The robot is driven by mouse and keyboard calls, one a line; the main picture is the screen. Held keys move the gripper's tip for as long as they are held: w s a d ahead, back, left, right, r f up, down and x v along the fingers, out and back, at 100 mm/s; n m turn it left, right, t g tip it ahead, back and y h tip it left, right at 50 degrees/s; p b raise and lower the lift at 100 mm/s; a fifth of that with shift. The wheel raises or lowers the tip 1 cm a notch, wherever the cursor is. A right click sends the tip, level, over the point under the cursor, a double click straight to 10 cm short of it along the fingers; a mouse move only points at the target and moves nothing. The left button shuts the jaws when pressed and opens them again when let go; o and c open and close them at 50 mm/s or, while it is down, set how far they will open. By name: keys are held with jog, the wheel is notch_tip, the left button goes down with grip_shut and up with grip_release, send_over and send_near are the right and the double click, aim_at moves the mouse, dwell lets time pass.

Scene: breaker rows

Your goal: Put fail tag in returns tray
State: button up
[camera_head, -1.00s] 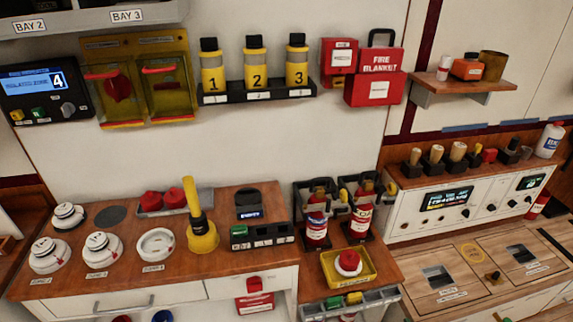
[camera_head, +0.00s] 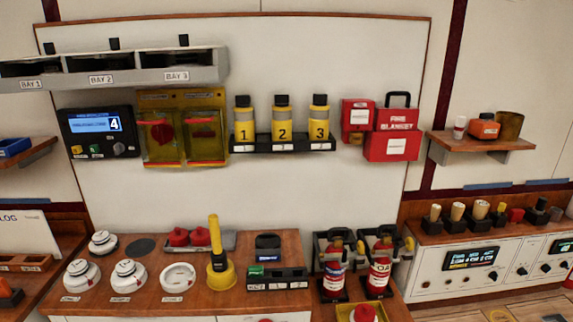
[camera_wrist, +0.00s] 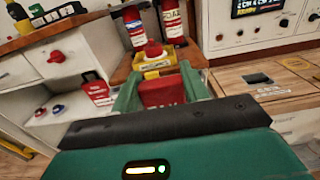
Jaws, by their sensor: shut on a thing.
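My gripper (camera_wrist: 162,85) shows in the wrist view, with its green fingers shut on a red tag (camera_wrist: 163,92). White lettering on the tag's near edge is partly hidden by my gripper body. The tag is held in front of the counter, apart from the yellow tray (camera_wrist: 155,67) with a red button beyond it. That yellow tray (camera_head: 345,313) also shows at the bottom edge of the head view. I cannot read a returns label on any tray. My gripper does not show in the head view.
White round detectors (camera_head: 128,273) and a yellow plunger-like tool (camera_head: 217,265) stand on the wooden counter. Two red extinguishers (camera_head: 333,274) stand right of them. A white console (camera_head: 450,272) is at the right.

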jog(key=w+a+r, duration=0.1)
jog(key=w+a, duration=0.9)
jog(key=w, duration=0.3)
jog(key=w+a+r, duration=0.1)
jog(key=w+a, duration=0.9)
jog(key=w, duration=0.3)
jog(key=shift+w+a+h, duration=0.2)
jog(key=shift+w+h, duration=0.1)
jog(key=shift+w, duration=0.05)
